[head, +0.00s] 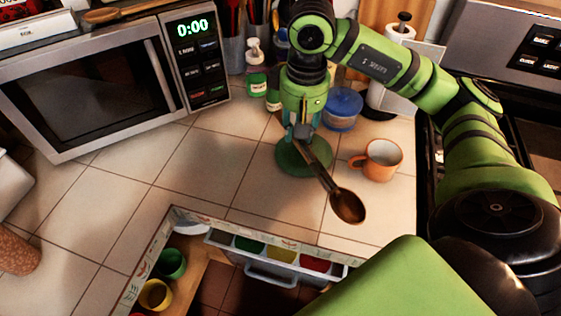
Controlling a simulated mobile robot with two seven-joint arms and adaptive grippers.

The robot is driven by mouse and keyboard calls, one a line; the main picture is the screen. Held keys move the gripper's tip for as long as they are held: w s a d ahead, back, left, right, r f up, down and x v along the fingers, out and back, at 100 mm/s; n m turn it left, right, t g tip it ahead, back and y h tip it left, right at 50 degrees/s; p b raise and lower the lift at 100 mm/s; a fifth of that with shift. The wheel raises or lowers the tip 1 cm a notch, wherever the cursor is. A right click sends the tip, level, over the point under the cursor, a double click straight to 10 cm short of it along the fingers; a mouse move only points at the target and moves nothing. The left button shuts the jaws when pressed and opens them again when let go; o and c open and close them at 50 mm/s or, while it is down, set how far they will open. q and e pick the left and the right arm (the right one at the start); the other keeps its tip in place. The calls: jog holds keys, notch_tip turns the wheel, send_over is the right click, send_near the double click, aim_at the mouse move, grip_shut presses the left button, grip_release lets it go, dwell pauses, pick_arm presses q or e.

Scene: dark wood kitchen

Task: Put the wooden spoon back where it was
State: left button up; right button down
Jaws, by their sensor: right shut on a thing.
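My right gripper (302,136) points down over the counter and is shut on the wooden spoon (346,206). The spoon slants down to the right from the fingers, with its dark brown bowl at the lower right. It overlaps a round green disc-like thing (290,160) on the tiles in the picture. I cannot tell whether the spoon touches the disc or the counter. My left gripper is out of view.
An orange mug (378,160) stands close right of the spoon. A blue-lidded container (342,108), bottles (256,80) and a paper towel holder (395,90) are behind. A microwave (100,82) is at left. An open drawer (270,275) is below. Counter tiles left of the gripper are clear.

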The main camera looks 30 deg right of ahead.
jog(key=shift+w+d, duration=0.25)
jog(key=p, duration=0.5)
send_over(255, 153)
notch_tip(255, 153, down, 7)
jog(key=shift+s+r, duration=0.1)
jog(key=shift+r, duration=0.1)
notch_tip(255, 153, down, 4)
jog(key=shift+r+p, duration=0.15)
jog(key=shift+p, duration=0.55)
jog(key=shift+f, duration=0.2)
jog(key=shift+f+b, duration=0.2)
jog(key=shift+b, duration=0.1)
jog(key=c, duration=0.9)
grip_release()
jog(key=shift+c, duration=0.2)
